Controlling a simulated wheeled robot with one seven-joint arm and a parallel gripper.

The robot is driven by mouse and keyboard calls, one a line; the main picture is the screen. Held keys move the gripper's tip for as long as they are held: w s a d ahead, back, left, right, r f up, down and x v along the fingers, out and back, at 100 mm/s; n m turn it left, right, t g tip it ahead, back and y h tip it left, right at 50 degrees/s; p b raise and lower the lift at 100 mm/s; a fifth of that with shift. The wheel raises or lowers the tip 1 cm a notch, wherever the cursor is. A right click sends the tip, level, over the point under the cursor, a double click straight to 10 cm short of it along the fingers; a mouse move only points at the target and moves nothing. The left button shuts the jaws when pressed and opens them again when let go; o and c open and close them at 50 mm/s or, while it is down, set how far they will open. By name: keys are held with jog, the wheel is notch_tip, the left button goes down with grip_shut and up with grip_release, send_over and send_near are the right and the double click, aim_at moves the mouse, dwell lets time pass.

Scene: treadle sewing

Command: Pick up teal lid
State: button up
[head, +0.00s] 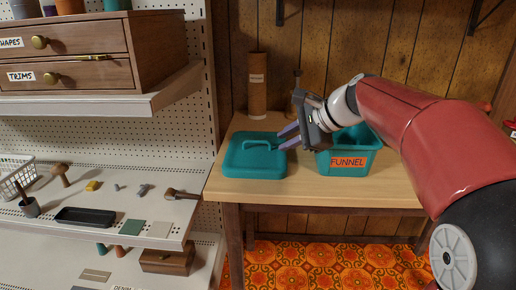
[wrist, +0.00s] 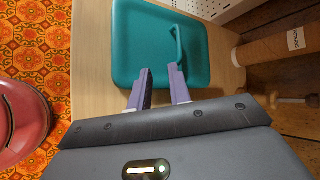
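The teal lid (head: 240,157) lies flat on the wooden table, left of the teal bin, with a raised handle (head: 262,145) on top. In the wrist view the lid (wrist: 145,50) fills the upper middle and its handle (wrist: 178,45) stands at its right part. My gripper (head: 284,138) is at the lid's right side in the head view, fingers pointing left toward the handle. In the wrist view my gripper (wrist: 162,74) has its two purple fingers apart with a gap between them, and nothing is held. The fingertips overlap the lid's near edge in the picture; I cannot tell whether they touch it.
A teal bin (head: 348,164) labelled FUNNEL stands on the table (head: 300,186) under my arm. A brown cardboard tube (head: 258,88) stands behind the lid. A pegboard shelf (head: 100,185) with small tools is at left. The table's front strip is clear.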

aim_at(262, 151)
jog(key=w, duration=0.1)
jog(key=w+m, duration=0.1)
jog(key=w, duration=0.1)
jog(key=shift+a+r+y, duration=0.3)
jog(key=shift+y, duration=0.1)
jog(key=shift+w+a+m, duration=0.15)
jog(key=shift+w+m, duration=0.05)
jog(key=shift+m, duration=0.1)
jog(key=x, duration=0.7)
jog(key=shift+w+a, duration=0.1)
jog(key=shift+a, duration=0.1)
grip_shut()
